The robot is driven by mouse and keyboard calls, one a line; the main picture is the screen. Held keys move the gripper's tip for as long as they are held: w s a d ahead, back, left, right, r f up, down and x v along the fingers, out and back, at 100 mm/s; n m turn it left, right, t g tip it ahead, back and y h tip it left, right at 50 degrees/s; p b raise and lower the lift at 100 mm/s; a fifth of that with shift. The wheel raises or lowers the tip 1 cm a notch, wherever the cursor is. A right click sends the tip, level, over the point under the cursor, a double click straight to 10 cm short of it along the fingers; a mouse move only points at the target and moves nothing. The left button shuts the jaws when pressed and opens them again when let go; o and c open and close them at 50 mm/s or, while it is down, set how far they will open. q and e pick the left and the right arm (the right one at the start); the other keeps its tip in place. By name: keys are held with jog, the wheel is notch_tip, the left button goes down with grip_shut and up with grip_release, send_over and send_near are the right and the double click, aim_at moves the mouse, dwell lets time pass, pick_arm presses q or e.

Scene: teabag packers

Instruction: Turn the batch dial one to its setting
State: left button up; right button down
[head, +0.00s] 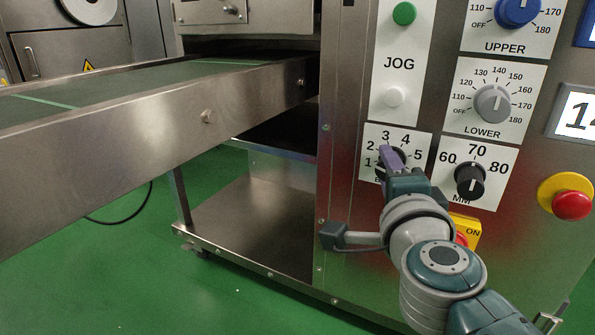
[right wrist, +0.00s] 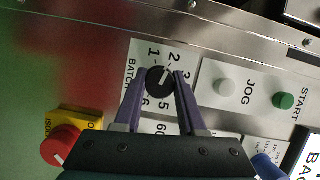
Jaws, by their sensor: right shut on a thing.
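The batch dial is a small black knob (right wrist: 160,82) on a white plate (head: 370,142) numbered 1 to 6, on the machine's front panel. In the right wrist view its white pointer mark slants up and right, roughly toward the 2 and 3; the exact number is hard to tell. My right gripper (head: 390,160) is at the dial, its purple fingers on either side of the knob and shut on it. In the head view the fingers and wrist cover most of the knob and part of the scale. My left gripper is not in view.
The black MM dial (head: 470,181) is close to the right of my gripper. The grey LOWER dial (head: 493,104) and blue UPPER dial (head: 517,11) are above it. A red stop button (head: 572,205) is at right. A conveyor (head: 150,100) extends left.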

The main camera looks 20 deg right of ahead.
jog(key=m+b, duration=0.2)
jog(key=b, duration=0.1)
jog(key=m+t+h+b, duration=0.1)
jog(key=m+b, duration=0.2)
jog(key=m+t+h+b, duration=0.1)
jog(key=m+b, duration=0.2)
jog(key=b, duration=0.1)
jog(key=shift+f, duration=0.35)
jog(key=shift+r+m+h+b, duration=0.25)
jog(key=shift+m+h+b, duration=0.55)
jog(key=shift+m+b, duration=0.6)
jog(key=shift+c, duration=2.4)
grip_release()
jog(key=p+v, duration=0.2)
jog(key=v, duration=0.8)
jog(key=shift+p, duration=0.3)
